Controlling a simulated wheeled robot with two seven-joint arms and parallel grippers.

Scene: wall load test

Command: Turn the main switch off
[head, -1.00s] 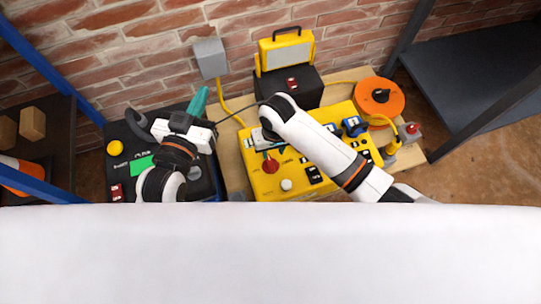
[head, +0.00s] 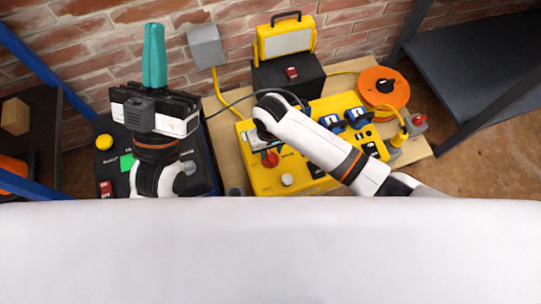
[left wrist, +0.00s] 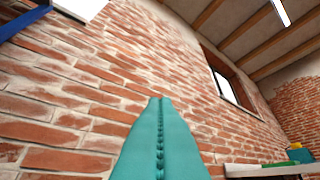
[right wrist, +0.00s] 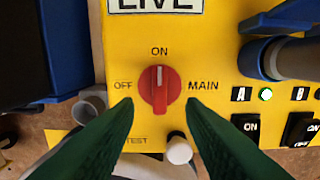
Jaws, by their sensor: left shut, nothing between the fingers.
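The main switch is a red rotary knob (right wrist: 160,90) on the yellow panel box (right wrist: 215,60). Its white mark points up to ON; OFF is printed to its left and MAIN to its right. The knob also shows in the head view (head: 270,159). My right gripper (right wrist: 158,104) is open, with its dark green fingertips apart at the lower left and lower right of the knob. Whether they touch it I cannot tell. In the head view my right wrist hides part of the panel. My left gripper (head: 154,55) is shut and empty, teal fingers pointing up before the wall.
Blue plugs (head: 358,118), an orange reel (head: 384,88) and a yellow floodlight (head: 285,45) stand nearby. A black unit (head: 205,165) lies under my left arm.

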